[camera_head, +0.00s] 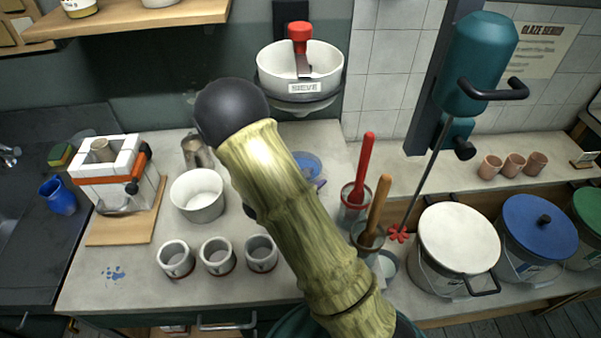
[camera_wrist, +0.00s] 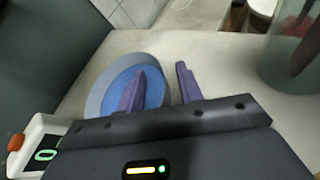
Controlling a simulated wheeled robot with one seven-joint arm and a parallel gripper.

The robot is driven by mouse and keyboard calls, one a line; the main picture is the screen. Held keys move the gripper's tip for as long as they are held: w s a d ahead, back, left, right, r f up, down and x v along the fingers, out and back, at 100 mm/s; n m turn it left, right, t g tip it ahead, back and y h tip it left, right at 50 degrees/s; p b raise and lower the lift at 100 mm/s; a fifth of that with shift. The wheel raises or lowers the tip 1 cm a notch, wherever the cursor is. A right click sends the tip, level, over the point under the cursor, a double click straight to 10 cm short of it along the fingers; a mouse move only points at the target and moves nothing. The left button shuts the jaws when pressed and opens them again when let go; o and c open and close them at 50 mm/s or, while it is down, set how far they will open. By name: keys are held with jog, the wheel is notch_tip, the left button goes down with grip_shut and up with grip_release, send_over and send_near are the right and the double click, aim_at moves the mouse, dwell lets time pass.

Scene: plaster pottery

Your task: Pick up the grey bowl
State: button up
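A round bowl (camera_wrist: 97,98) with a grey rim and blue inside stands on the worktop in the wrist view. In the head view its blue inside (camera_head: 308,163) shows just right of my arm, which hides part of it. I cannot tell whether either finger touches the bowl. In the head view my arm mostly hides the gripper.
A scale (camera_wrist: 35,145) reading 0 sits left of my gripper. A clear jar (camera_wrist: 297,50) stands at the right. The head view shows a white pot (camera_head: 198,195), several grey cups (camera_head: 218,256), jars with red and wooden handles (camera_head: 354,205), and a lidded bucket (camera_head: 458,240).

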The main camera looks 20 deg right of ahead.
jog(key=shift+w+d+f, duration=0.1)
dwell(0.4)
grip_shut()
notch_tip(320, 180, up, 10)
dwell(0.7)
dwell(0.5)
